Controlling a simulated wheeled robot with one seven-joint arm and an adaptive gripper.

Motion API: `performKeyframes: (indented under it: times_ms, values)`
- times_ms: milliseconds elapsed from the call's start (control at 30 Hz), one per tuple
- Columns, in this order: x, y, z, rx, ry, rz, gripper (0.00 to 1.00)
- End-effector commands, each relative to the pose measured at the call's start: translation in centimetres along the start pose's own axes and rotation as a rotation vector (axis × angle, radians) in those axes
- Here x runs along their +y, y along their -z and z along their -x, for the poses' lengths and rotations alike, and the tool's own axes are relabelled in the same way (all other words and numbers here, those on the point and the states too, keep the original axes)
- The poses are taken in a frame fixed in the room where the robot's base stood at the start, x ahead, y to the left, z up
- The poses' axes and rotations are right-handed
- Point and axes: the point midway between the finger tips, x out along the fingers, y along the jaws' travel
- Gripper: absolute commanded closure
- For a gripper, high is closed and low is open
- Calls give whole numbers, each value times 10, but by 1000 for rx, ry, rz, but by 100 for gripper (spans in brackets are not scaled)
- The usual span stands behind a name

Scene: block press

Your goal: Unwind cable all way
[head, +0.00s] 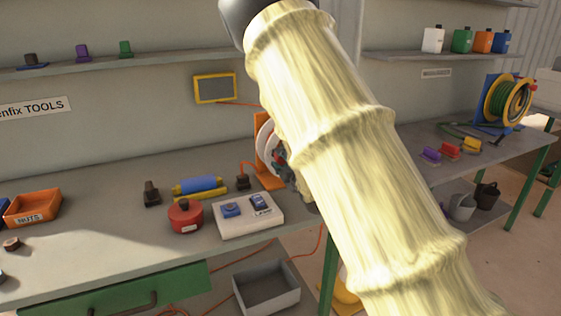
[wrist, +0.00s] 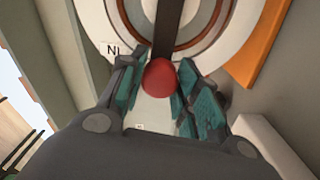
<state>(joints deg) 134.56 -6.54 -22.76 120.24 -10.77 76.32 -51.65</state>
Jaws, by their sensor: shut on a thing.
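A white reel (head: 265,140) on an orange stand (head: 269,180) is on the bench, half hidden behind my yellowish arm. In the wrist view, the white reel face (wrist: 122,18) fills the top, with a dark crank bar (wrist: 192,32) across it. My gripper (wrist: 160,75) is shut around a red round knob (wrist: 160,78) near the crank bar's lower end. In the head view, my gripper (head: 290,175) is mostly hidden behind my arm, close against the reel. I cannot tell how much cable is on this reel.
A white board with blue devices (head: 248,214), a red round container (head: 185,216) and a blue-yellow roller (head: 200,187) sit left of the reel. Orange cords hang below the bench. A second reel with green cable (head: 508,100) stands far right. The bench's front left is mostly clear.

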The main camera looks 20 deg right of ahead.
Motion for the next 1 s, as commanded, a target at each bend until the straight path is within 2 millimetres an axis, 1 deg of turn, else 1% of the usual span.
performKeyframes:
  times_ms: [33, 67, 100, 167, 433, 567, 667, 767, 1000]
  values:
    - [2, -2, 0, -5, -3, 1, 100]
    - [2, -2, 0, -5, -3, 1, 62]
    - [2, -2, 0, -4, -3, 1, 55]
    - [2, -1, 0, -3, -3, 0, 45]
    - [0, 1, -1, 1, -1, 0, 45]
    - [0, 1, 3, 0, 0, 0, 45]
    - [0, 1, 13, -1, 1, 0, 45]
    - [0, 1, 28, -1, 1, 0, 45]
    - [0, 0, 73, -2, 0, 0, 45]
